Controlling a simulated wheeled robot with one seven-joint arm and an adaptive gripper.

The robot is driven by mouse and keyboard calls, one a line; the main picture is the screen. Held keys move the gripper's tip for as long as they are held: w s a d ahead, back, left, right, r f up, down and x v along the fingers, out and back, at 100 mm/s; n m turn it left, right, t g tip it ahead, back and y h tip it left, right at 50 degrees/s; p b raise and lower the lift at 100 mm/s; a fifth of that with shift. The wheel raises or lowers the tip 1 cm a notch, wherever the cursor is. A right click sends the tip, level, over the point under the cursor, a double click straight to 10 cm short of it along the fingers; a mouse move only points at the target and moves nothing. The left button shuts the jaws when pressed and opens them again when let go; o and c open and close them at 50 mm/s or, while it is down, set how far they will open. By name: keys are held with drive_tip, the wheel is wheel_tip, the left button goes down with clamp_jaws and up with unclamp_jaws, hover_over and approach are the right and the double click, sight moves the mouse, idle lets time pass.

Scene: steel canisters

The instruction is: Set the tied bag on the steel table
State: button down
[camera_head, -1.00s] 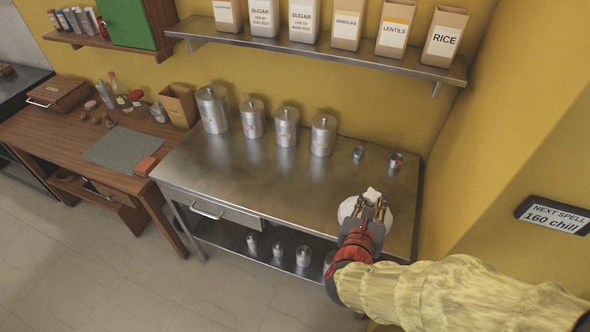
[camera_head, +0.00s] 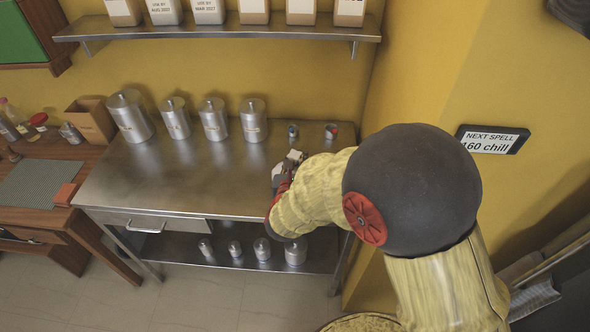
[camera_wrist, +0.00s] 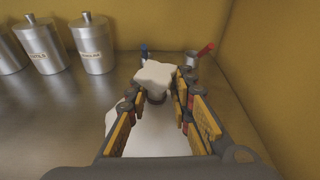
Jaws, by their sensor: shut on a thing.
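The tied bag (camera_wrist: 155,76) is white, with its gathered top between my fingers and its pale body below them in the wrist view. My gripper (camera_wrist: 158,97) is shut on the bag's neck. In the head view, my gripper (camera_head: 285,172) is over the right part of the steel table (camera_head: 180,187). My arm hides most of the bag there; only a small white part of the bag (camera_head: 294,155) shows. I cannot tell whether the bag's underside touches the tabletop.
Several steel canisters (camera_head: 215,120) stand along the table's back. Two small cups, one (camera_head: 293,131) blue-topped and one (camera_head: 331,131) with red, stand behind my gripper. A yellow wall (camera_head: 400,90) is close on the right. The table's middle and left are clear.

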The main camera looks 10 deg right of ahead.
drive_tip(key=shift+w+f, duration=0.25)
drive_tip(key=shift+w, duration=0.1)
drive_tip(key=shift+w+f+b, duration=0.15)
drive_tip(key=shift+f+b, duration=0.45)
drive_tip(key=shift+f, duration=0.3)
drive_tip(key=shift+w+f+b, duration=0.1)
drive_tip(key=shift+f+b, duration=0.45)
drive_tip(key=shift+f, duration=0.3)
drive_tip(key=shift+f, duration=0.15)
drive_tip(key=c, duration=1.7)
unclamp_jaws()
drive_tip(key=shift+o, duration=0.8)
